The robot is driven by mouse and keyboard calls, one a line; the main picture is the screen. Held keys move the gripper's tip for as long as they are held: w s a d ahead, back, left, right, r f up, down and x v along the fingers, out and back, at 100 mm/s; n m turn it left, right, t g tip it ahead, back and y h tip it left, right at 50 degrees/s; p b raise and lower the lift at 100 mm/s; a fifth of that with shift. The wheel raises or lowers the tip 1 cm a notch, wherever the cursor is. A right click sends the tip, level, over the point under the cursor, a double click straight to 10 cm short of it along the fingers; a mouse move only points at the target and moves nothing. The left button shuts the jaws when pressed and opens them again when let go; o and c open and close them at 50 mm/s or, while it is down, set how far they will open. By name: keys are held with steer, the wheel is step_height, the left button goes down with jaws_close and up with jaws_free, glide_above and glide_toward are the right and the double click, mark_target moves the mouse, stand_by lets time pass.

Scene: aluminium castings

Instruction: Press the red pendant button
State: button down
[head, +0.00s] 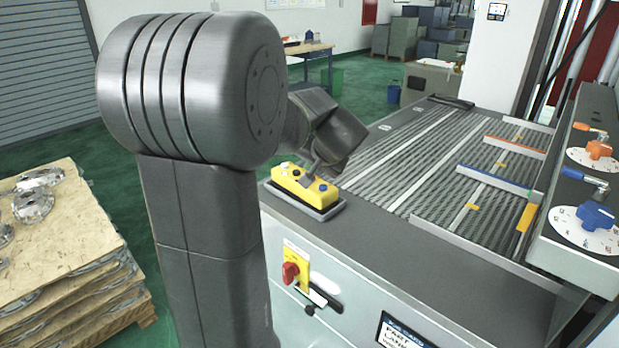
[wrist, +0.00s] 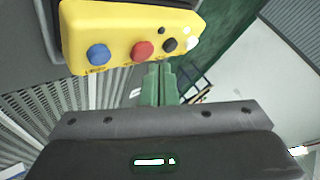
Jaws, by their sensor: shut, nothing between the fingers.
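The yellow pendant (wrist: 120,25) lies on a dark holder at the top of the wrist view. Its red button (wrist: 142,50) sits between a blue button (wrist: 97,54) and a black button (wrist: 170,45). In the head view the pendant (head: 292,182) rests on the machine's near corner, and I cannot make out the red button behind my gripper. My gripper (wrist: 158,66) is shut and empty. In the wrist view its tips show just below the pendant's edge, between the red and black buttons. I cannot tell whether they touch it.
A slatted conveyor bed (head: 400,165) with coloured dividers lies right of the pendant. A red rotary switch (head: 291,274) is on the machine's front. A control box with dials (head: 590,220) stands at the right. Stacked boards with castings (head: 70,245) stand at the left.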

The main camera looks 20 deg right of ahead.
steer(key=shift+f, duration=0.15)
stand_by(0.3)
steer(key=shift+f+b, duration=0.3)
steer(key=shift+b, duration=0.3)
steer(key=shift+f+b, duration=0.45)
stand_by(0.4)
steer(key=shift+r, duration=0.1)
steer(key=shift+r+p, duration=0.55)
steer(key=shift+r, duration=0.25)
steer(key=shift+r+p, duration=1.6)
steer(key=shift+r, duration=0.9)
steer(key=shift+s+a, duration=0.1)
